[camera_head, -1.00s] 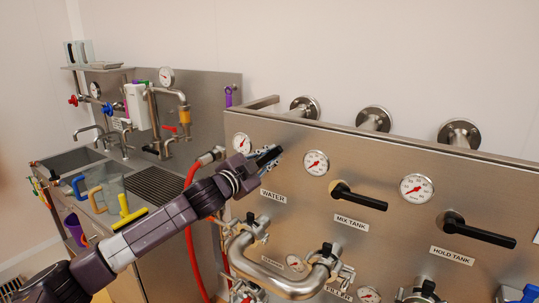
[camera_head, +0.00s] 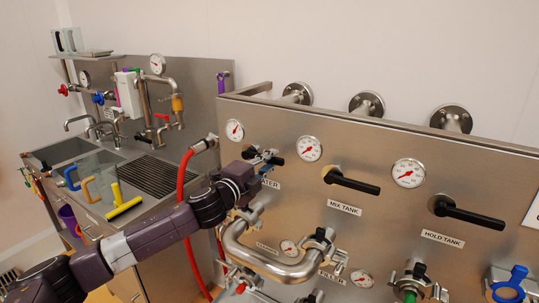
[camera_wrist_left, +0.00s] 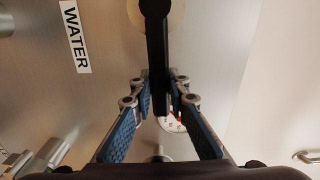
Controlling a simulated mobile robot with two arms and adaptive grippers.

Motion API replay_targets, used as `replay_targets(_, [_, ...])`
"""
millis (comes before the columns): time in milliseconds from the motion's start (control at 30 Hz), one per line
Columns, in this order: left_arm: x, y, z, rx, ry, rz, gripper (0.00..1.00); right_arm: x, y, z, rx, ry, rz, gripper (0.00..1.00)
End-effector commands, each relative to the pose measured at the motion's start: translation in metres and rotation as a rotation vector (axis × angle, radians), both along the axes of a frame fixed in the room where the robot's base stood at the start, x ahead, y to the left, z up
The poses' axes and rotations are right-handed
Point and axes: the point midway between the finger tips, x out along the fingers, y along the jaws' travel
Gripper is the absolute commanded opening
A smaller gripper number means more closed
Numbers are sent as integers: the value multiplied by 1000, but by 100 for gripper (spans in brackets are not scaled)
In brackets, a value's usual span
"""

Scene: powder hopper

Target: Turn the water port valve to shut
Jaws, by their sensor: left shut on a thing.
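The water port valve has a black lever handle, seen in the left wrist view (camera_wrist_left: 157,50). It runs down the picture from its round hub at the top. My left gripper (camera_head: 265,158) is at this valve on the steel panel (camera_head: 300,205), beside the WATER label. In the left wrist view its blue-padded fingers (camera_wrist_left: 160,92) lie on either side of the handle, shut on it. In the head view the gripper hides most of the handle. The WATER label (camera_wrist_left: 75,37) is clear in the wrist view but partly covered in the head view. My right gripper is not in view.
The MIX TANK handle (camera_head: 352,182) and HOLD TANK handle (camera_head: 468,213) sit to the right on the panel. A gauge (camera_head: 235,130) is just above left of my gripper. A red hose (camera_head: 183,205) and a curved steel pipe (camera_head: 265,262) are close by.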

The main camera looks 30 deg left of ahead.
Motion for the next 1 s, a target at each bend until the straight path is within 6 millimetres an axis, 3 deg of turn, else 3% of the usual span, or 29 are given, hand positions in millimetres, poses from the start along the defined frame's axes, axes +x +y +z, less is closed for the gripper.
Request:
replay_targets(33, [0,0,-7,52,0,2,0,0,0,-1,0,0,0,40])
replay_targets(67, [0,0,-4,43,-1,2,18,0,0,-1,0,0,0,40])
replay_targets(200, [0,0,-4,38,-1,1,34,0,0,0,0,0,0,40])
replay_targets(533, [-5,1,-5,36,-2,1,35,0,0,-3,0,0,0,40])
replay_targets(1000, [-82,7,-9,39,-1,1,35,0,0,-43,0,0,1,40])
